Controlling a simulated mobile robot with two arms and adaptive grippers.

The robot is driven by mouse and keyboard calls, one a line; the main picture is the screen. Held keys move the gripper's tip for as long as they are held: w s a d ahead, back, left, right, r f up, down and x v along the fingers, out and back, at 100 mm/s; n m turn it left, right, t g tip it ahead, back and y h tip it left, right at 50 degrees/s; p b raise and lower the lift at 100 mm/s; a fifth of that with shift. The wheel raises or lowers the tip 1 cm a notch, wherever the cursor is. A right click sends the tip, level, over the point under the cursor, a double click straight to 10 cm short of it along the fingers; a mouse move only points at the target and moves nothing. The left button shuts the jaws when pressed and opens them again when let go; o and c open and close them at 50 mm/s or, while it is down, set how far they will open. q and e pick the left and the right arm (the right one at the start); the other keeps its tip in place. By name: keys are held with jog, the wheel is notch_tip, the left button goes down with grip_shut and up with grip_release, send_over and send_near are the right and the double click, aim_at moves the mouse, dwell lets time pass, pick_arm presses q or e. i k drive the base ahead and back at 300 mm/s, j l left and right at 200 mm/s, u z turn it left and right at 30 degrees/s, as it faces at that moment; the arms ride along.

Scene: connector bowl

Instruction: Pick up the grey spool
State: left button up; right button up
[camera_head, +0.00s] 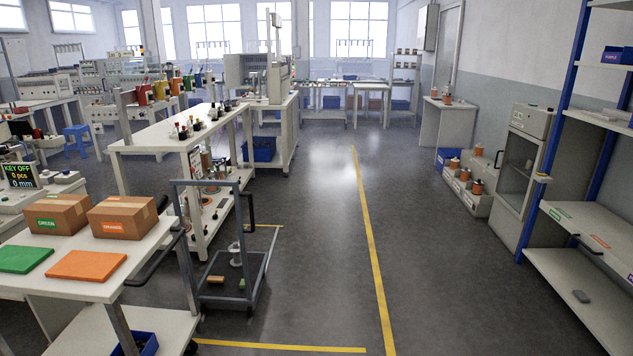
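A pale grey or whitish spool-like thing (236,257) stands on the low deck of a dark-framed cart left of centre in the head view. It is small, and its exact colour is hard to tell. A small flat grey object (581,296) lies on the lower right shelf; I cannot tell what it is. Neither of my grippers is in view.
The cart (262,266) stands beside a white table (50,280) with two cartons and green and orange plates. A long workbench (150,140) lies behind. Orange spools (476,187) stand by a cabinet (520,160) at right. The grey floor (310,250) in the middle is clear.

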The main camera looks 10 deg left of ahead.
aim_at(235, 248)
jog(key=i+u, duration=0.1)
jog(key=i, duration=1.8)
jog(key=i+u, duration=0.4)
jog(key=i+l+u, duration=0.2)
jog(key=i+u, duration=0.15)
jog(key=i+l+u, duration=0.75)
jog(key=k+j, duration=0.05)
jog(key=j, duration=0.05)
